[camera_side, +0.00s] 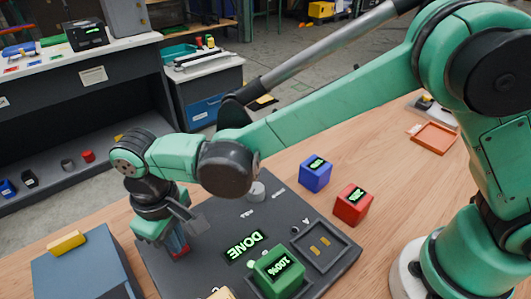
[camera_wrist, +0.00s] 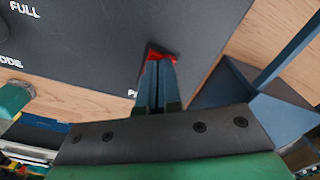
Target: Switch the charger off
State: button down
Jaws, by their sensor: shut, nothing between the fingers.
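The charger (camera_side: 213,215) is a dark flat panel on the wooden table, with a green lit "DONE" display (camera_side: 245,245). A green battery block (camera_side: 277,272) reading 100% sits in one bay, and the bay beside it (camera_side: 335,262) is empty. A red switch (camera_wrist: 157,51) shows at the panel's edge in the wrist view, partly hidden behind my fingers. My gripper (camera_wrist: 158,68) is shut and empty, its fingertips at the red switch; whether they touch it I cannot tell. In the side view my gripper (camera_side: 180,250) is low over the panel's left part. Which way the switch is set is not clear.
A grey knob (camera_side: 257,191) stands on the panel under my arm. A blue cube (camera_side: 315,174) and a red cube (camera_side: 351,204) with lit displays lie behind the panel. A blue-grey box (camera_side: 80,270) with a yellow block (camera_side: 66,243) is close on the left.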

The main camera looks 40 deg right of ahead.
jog(key=shift+f, duration=0.1)
jog(key=shift+r, duration=3.5)
jog(key=shift+w+d+r, duration=0.1)
jog(key=shift+d+r, duration=0.05)
jog(key=shift+d, duration=0.1)
jog(key=d+r+m+t+y, duration=0.1)
jog(key=d+r+m+t, duration=0.3)
jog(key=d, duration=1)
jog(key=s+d+f+m+t+h, duration=0.1)
jog(key=s+d+m+t, duration=0.1)
jog(key=d, duration=1)
jog(key=shift+s+f+t, duration=0.15)
jog(key=shift+s+t, duration=0.35)
jog(key=shift+s, duration=0.6)
